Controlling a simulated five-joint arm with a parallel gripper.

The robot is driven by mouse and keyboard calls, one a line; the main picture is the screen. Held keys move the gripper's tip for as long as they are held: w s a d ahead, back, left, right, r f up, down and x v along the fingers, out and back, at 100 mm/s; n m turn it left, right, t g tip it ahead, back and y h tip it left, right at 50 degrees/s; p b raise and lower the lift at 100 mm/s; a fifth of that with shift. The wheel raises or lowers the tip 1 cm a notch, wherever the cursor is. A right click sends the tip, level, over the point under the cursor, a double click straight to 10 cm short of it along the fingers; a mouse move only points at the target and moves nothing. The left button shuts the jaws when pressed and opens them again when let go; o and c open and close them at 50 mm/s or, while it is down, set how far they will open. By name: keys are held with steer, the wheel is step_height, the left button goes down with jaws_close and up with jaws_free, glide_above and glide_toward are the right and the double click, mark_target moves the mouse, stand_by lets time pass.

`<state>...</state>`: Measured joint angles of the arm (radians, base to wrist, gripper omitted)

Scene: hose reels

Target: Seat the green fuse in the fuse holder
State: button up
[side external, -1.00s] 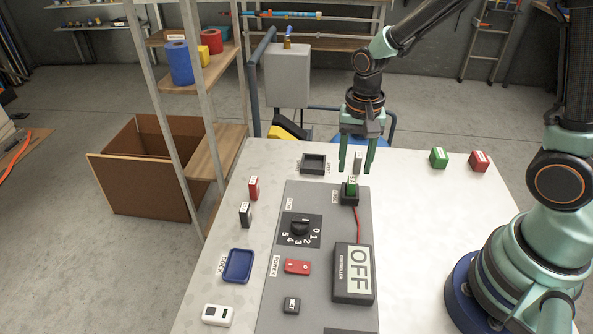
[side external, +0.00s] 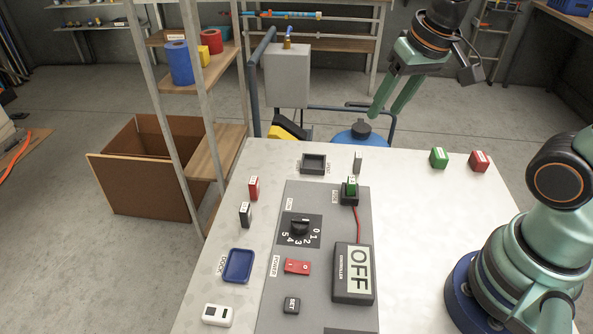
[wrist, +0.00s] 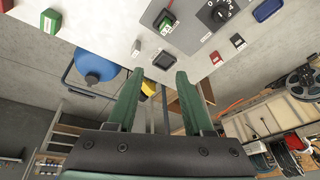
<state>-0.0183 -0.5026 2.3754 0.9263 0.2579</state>
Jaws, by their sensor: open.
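The green fuse (side external: 351,187) stands upright in the black fuse holder (side external: 348,199) at the far end of the grey panel. Its top sticks out above the holder; how deep it sits I cannot tell. The green fuse (wrist: 166,27) and the holder also show at the top of the wrist view. My gripper (side external: 386,112) is open and empty, tilted, raised above and beyond the table's far edge, well apart from the fuse. Its two green fingers (wrist: 158,73) are spread in the wrist view with nothing between them.
A small grey upright piece (side external: 358,161) stands behind the holder, beside an empty dark tray (side external: 313,164). Red (side external: 253,188) and black (side external: 245,214) fuses stand left. Green (side external: 438,158) and red (side external: 480,161) blocks sit at the far right.

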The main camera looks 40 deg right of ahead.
steer(key=s+r+n, duration=0.1)
steer(key=s+n+t, duration=0.1)
steer(key=shift+d+r+n+t, duration=0.3)
steer(key=shift+r+n, duration=0.05)
steer(key=shift+n, duration=0.05)
